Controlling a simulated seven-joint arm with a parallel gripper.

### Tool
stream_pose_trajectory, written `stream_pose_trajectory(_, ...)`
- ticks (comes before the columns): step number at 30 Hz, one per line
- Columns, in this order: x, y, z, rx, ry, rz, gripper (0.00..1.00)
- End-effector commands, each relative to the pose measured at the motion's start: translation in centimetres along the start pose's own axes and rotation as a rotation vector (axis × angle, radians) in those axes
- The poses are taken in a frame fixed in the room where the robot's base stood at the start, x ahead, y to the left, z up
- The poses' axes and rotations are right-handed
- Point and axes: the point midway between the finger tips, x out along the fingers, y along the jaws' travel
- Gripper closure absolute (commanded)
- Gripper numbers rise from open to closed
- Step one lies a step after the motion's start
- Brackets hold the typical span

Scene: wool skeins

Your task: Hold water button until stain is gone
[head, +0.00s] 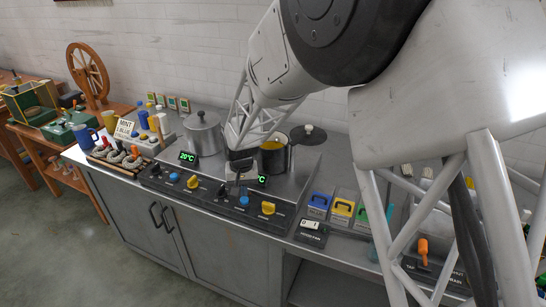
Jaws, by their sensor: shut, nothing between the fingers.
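A dark control panel runs along the front of the steel counter, with yellow knobs and two blue buttons, one at left (193,181) and one near the middle (244,200). No label naming a water button is readable. My gripper (236,188) is shut and empty, pointing down just above the panel near the middle blue button; I cannot tell whether it touches anything. Behind it stands an open pot (272,157) with yellow contents, partly hidden by my arm. No stain can be made out.
A lidded pot (204,134) stands left, above a green 20°C display (188,158). Blue, yellow and green containers (342,209) stand to the right. A MINT sign (126,129) and several bottles crowd the left end.

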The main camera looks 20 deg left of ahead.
Motion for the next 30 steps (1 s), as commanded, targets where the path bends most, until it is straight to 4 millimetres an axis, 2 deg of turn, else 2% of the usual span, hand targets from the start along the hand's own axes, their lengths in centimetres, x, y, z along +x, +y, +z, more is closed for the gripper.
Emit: stream_pose_trajectory(30, 1.4, 0.0, 0.0, 0.000, 0.000, 0.000, 1.00)
